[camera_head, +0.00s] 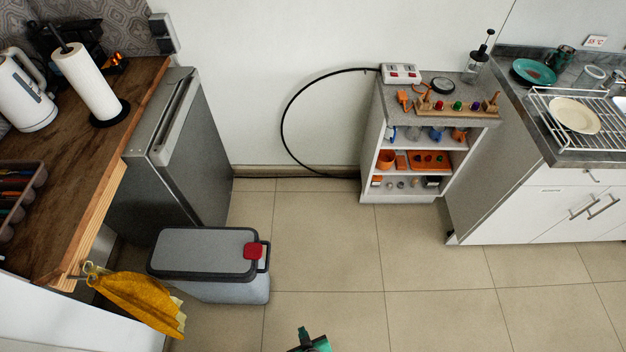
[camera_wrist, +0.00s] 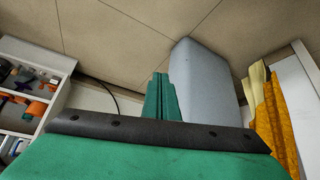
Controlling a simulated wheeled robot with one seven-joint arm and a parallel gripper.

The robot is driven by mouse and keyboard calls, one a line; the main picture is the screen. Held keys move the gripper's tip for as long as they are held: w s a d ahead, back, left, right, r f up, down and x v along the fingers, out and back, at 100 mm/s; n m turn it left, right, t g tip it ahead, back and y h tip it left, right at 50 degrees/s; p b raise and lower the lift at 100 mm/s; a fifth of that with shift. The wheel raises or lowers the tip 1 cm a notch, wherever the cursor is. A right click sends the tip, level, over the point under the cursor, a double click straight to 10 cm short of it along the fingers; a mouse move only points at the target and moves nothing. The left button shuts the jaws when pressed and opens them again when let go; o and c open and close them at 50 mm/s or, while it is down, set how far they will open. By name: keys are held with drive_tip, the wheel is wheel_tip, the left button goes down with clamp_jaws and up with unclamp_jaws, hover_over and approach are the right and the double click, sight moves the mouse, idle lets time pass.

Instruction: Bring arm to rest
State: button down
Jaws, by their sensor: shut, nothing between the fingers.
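My gripper (camera_head: 312,340) shows only as a small green and dark part at the bottom edge of the head view, above the tiled floor. In the wrist view its green fingers (camera_wrist: 160,80) are together, with nothing seen between them. No object touches it. The rest of my arm is out of the head view.
A grey bin (camera_head: 208,252) with a red latch stands left of my gripper. A yellow cloth (camera_head: 135,298) hangs from the wooden counter (camera_head: 62,145). A shelf unit (camera_head: 369,150) and white cabinets (camera_head: 545,210) stand farther back right. The middle floor is clear.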

drive_tip(key=s+d+r+m+t, duration=0.1)
drive_tip(key=s+r+t, duration=0.1)
drive_tip(key=r, duration=1.1)
drive_tip(key=s+d+r+m+t+h, duration=0.1)
drive_tip(key=r+t, duration=0.3)
drive_tip(key=r, duration=1)
drive_tip(key=s+d+r+m+t+h, duration=0.1)
drive_tip(key=s+r+m+t, duration=0.1)
drive_tip(key=r, duration=1.1)
drive_tip(key=shift+s+d+r+m+t, duration=0.2)
drive_tip(key=shift+s+r+m+t, duration=0.15)
drive_tip(key=shift+s+t, duration=0.1)
drive_tip(key=shift+a, duration=0.15)
